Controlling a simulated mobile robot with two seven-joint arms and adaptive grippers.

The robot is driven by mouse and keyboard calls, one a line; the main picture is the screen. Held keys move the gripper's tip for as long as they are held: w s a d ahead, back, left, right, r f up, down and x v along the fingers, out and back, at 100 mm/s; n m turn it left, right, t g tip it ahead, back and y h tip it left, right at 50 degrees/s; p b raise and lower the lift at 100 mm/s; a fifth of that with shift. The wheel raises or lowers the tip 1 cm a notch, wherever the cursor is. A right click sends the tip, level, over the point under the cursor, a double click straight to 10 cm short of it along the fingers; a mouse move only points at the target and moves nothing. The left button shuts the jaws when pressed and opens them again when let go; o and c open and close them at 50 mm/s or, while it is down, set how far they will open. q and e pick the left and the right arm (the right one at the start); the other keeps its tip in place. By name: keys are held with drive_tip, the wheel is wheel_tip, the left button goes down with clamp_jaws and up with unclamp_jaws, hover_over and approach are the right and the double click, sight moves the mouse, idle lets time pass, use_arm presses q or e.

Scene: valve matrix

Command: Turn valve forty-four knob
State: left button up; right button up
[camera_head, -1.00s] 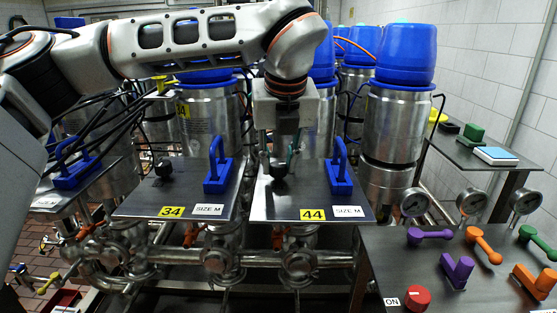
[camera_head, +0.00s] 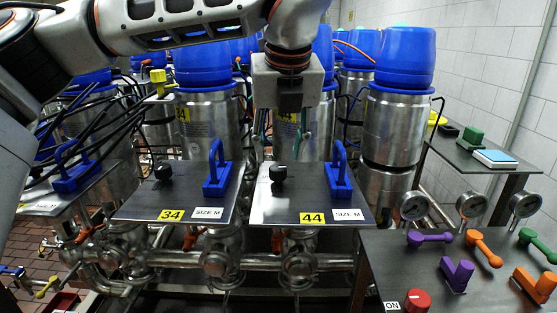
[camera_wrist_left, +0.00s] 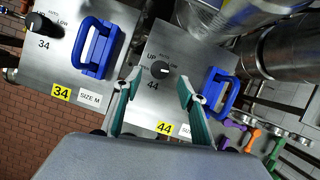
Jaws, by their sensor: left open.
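The valve forty-four knob (camera_head: 278,173) is a small black knob on a grey metal plate (camera_head: 290,205) with a yellow "44" label (camera_head: 312,218). In the left wrist view the knob (camera_wrist_left: 160,69) sits between labels, with "UP" to its left and "44" below. My left gripper (camera_head: 282,148) hangs above and behind the knob, apart from it. In the left wrist view its green-padded fingers (camera_wrist_left: 156,92) are spread, with the knob seen between and beyond their tips. My right gripper is in neither view.
A blue handle (camera_head: 339,175) stands on the plate just right of the knob. Plate 34 (camera_head: 185,190) with its own knob (camera_head: 163,171) and blue handle (camera_head: 217,170) lies to the left. Steel canisters with blue tops stand behind. A dark table (camera_head: 395,260) with coloured handles is at right.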

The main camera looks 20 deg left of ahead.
use_arm(q)
drive_tip(key=v, duration=0.7)
drive_tip(key=shift+s+r, duration=0.1)
